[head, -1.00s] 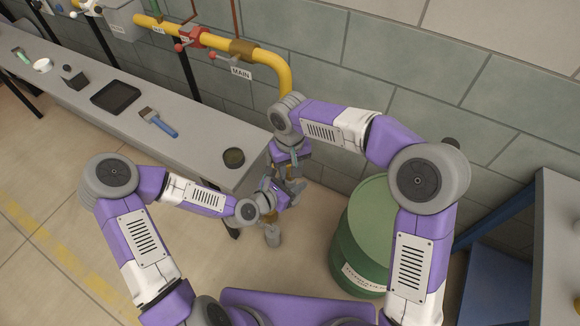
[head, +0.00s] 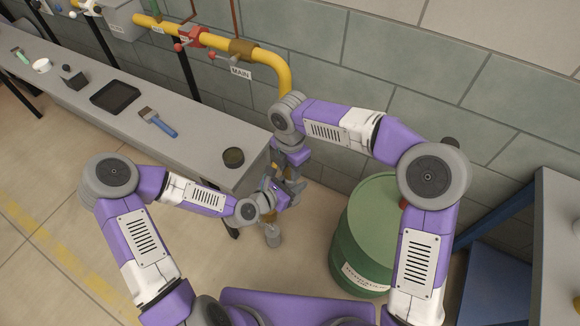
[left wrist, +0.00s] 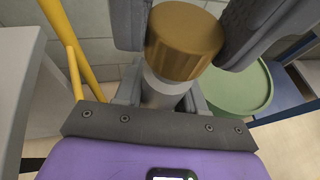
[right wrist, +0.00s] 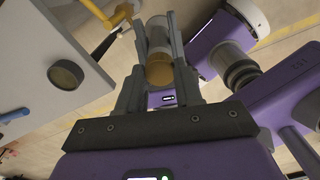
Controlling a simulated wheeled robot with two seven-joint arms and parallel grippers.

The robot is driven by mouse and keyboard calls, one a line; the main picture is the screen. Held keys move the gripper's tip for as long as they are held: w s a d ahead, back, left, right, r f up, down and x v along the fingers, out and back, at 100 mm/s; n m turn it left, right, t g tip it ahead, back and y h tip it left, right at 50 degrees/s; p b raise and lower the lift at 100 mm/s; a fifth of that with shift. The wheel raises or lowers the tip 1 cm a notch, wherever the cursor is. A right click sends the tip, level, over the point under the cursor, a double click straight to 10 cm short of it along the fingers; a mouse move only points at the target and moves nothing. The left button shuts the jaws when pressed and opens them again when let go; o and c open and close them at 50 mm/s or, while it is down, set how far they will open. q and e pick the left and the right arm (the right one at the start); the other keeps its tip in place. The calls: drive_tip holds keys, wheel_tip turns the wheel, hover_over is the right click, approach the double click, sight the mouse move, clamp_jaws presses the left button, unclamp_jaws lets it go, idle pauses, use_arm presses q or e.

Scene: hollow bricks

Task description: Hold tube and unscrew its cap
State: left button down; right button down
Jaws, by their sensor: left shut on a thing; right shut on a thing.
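The tube is a grey cylinder (left wrist: 160,90) with a ribbed brass-coloured cap (left wrist: 184,42) on its end. Both also show in the right wrist view, the cap (right wrist: 160,70) nearer that camera and the tube (right wrist: 157,35) beyond it. My left gripper (head: 285,198) is shut on the tube, its fingers either side of the grey body. My right gripper (head: 290,182) meets it from above and is shut on the cap. In the head view the arms and hands largely hide tube and cap. I cannot tell whether the cap is still threaded on.
A long grey bench (head: 190,150) on the left holds a brush (head: 158,122), a black tray (head: 115,96) and a round dark dish (head: 233,157) near its end. A green drum (head: 355,245) stands right of the hands. Yellow pipe (head: 270,58) runs along the wall.

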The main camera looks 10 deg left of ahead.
drive_tip(key=n, duration=0.4)
drive_tip(key=shift+a+r, duration=0.1)
drive_tip(key=shift+a, duration=0.05)
drive_tip(key=n, duration=0.5)
drive_tip(key=shift+w+n, duration=0.15)
drive_tip(key=shift+n, duration=0.25)
drive_tip(key=n, duration=0.3)
drive_tip(key=shift+w+n, duration=0.1)
drive_tip(key=shift+n, duration=0.3)
drive_tip(key=n, duration=0.5)
drive_tip(key=shift+w, duration=0.1)
drive_tip(key=c, duration=0.9)
unclamp_jaws()
drive_tip(key=shift+c, duration=0.2)
drive_tip(key=shift+o, duration=0.9)
